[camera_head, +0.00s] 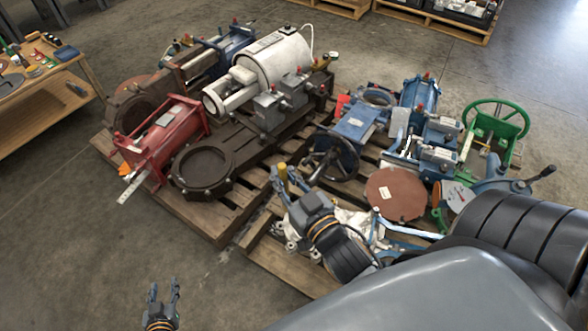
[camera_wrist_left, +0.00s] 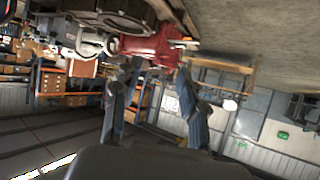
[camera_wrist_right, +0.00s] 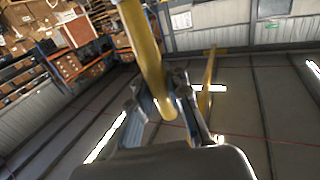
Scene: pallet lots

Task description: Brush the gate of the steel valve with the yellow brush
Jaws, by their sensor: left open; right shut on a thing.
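The yellow brush (camera_head: 282,172) is held upright in my right gripper (camera_head: 285,190), above the front edge of the right pallet. Its yellow handle (camera_wrist_right: 150,55) passes between the fingers of my right gripper (camera_wrist_right: 162,92) in the right wrist view; the bristles cannot be made out. A dark steel valve body with a round recessed face (camera_head: 203,165) lies on the left pallet, left of the brush and apart from it. I cannot tell for certain whether it is the steel valve named. My left gripper (camera_head: 163,300) is open and empty over the floor; its spread fingers show in the left wrist view (camera_wrist_left: 153,85).
A red actuator (camera_head: 160,140) and white cylinder (camera_head: 272,62) crowd the left pallet (camera_head: 215,232). Blue valves, a brown disc (camera_head: 397,193) and a green handwheel (camera_head: 498,120) fill the right. A wooden bench (camera_head: 45,110) stands upper left.

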